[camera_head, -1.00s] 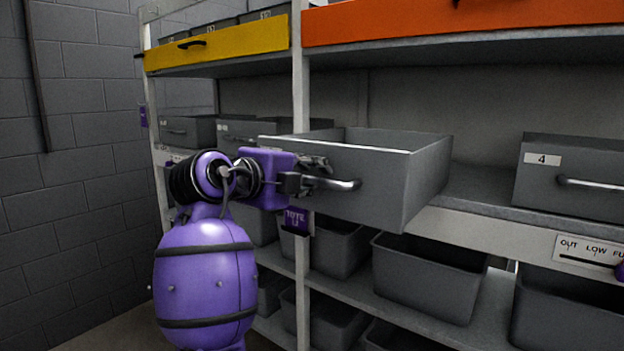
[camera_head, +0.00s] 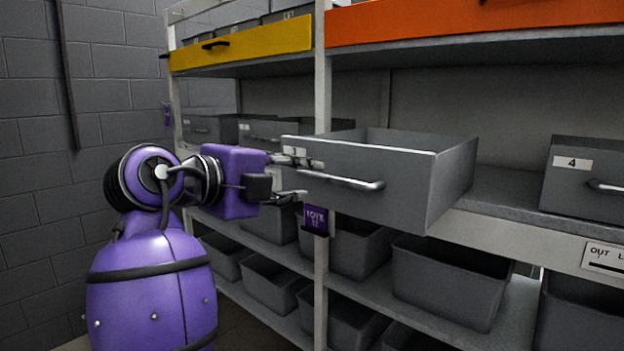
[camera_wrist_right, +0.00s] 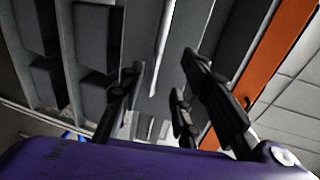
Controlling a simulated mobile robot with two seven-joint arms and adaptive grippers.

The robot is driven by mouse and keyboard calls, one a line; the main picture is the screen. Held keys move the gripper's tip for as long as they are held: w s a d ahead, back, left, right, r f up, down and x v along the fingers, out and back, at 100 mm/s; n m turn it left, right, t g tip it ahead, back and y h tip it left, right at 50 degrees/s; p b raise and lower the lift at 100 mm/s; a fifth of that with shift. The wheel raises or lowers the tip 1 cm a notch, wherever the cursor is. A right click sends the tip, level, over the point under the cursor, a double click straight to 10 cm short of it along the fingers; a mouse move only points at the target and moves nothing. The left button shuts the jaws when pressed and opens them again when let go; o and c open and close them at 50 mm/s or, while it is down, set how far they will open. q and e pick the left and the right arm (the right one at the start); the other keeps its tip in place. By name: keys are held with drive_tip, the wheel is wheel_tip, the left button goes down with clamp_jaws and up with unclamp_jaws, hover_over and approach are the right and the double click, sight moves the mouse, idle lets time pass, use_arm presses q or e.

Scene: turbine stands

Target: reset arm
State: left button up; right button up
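My right gripper (camera_head: 300,179) is open beside the left end of the bar handle (camera_head: 352,183) on a grey drawer-like tote. Its fingers are spread above and below the handle's height, and nothing is held. Its upper finger overlaps the label on the tote's front in the picture, so I cannot tell whether it touches. The grey tote (camera_head: 400,185) is pulled out, jutting past the shelf edge. In the right wrist view, the gripper's dark fingers (camera_wrist_right: 165,85) stand apart with a gap between them. My left gripper is not in view.
The shelf rack's white post (camera_head: 322,100) stands behind the gripper. Yellow (camera_head: 245,50) and orange (camera_head: 470,25) fronts are above. Several grey bins (camera_head: 450,285) fill the lower shelf. Tote 4 (camera_head: 590,185) sits at right. A grey block wall (camera_head: 105,80) is at left.

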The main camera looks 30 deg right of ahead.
drive_tip(key=shift+s+a+r, duration=0.1)
drive_tip(key=shift+s+a, duration=0.1)
drive_tip(key=shift+a, duration=0.25)
